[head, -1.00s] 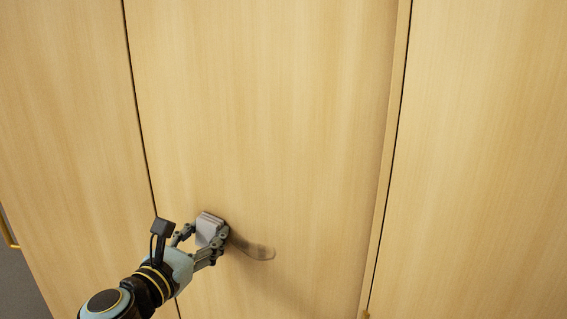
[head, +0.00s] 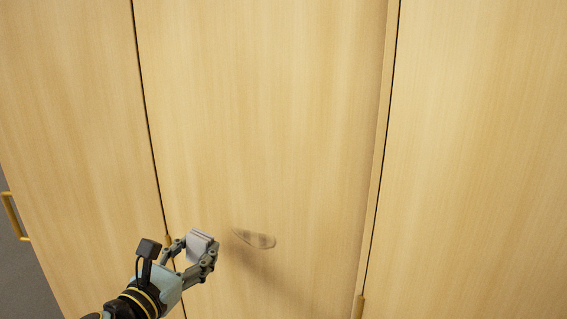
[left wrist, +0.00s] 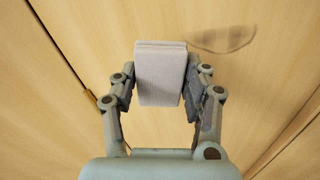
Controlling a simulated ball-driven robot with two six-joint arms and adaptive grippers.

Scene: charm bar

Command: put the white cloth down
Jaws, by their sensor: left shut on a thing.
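My left gripper (head: 194,250) is shut on the white cloth (head: 199,243), a small folded pale pad, in the lower left of the head view. In the left wrist view the cloth (left wrist: 160,75) stands between the two fingers of the gripper (left wrist: 163,92). In the head view the cloth appears apart from the wooden panel behind it. A brownish smudge (head: 254,239) marks the panel just right of the cloth; it also shows at the top of the left wrist view (left wrist: 222,37). My right gripper is out of view.
Tall light-wood cabinet doors (head: 270,110) fill the head view, with dark seams between them. A yellow handle (head: 14,216) sticks out at the far left, beside grey floor (head: 22,262). No open flat surface shows near the gripper.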

